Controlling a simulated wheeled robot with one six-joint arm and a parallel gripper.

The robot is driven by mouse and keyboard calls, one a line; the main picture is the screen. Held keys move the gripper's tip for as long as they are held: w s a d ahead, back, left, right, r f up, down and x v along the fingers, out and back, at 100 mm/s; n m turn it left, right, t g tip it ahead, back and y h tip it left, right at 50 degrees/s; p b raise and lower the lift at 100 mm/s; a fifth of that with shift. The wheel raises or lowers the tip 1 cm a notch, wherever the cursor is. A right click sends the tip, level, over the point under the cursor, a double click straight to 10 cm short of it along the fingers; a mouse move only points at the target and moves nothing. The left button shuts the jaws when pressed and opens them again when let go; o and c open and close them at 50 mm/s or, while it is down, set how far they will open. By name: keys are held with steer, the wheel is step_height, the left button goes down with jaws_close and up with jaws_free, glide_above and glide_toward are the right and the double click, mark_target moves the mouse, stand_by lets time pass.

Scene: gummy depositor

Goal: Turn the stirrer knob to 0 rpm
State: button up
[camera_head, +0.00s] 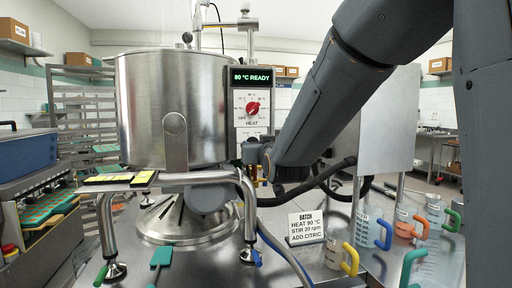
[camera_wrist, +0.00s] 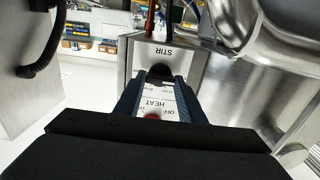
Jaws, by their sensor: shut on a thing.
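The black stirrer knob (camera_wrist: 160,70) sits on the white STIR panel (camera_wrist: 175,51), which appears upside down in the wrist view. My gripper (camera_wrist: 158,82) has one finger on each side of the knob and is shut on it. The knob's pointer and most of its scale are hidden, so I cannot tell its setting. In the head view my gripper (camera_head: 256,151) is at the lower end of the control box and covers the knob. Only the top strip of the STIR panel (camera_head: 252,132) shows there.
The red heat knob (camera_head: 253,108) is just above, below a display (camera_head: 253,77) reading "80 °C READY". The steel kettle (camera_head: 165,105) stands close on the left. A batch card (camera_head: 306,227) reads "HEAT 90 °C, STIR 20 rpm, ADD CITRIC". Handled jugs (camera_head: 374,231) stand at right.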

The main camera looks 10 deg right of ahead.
steer(key=o, duration=1)
steer(key=shift+a, duration=0.1)
steer(key=shift+o, duration=0.2)
steer(key=shift+s, duration=0.1)
steer(key=s+b, duration=0.1)
steer(key=s, duration=0.6)
steer(key=shift+s, duration=0.3)
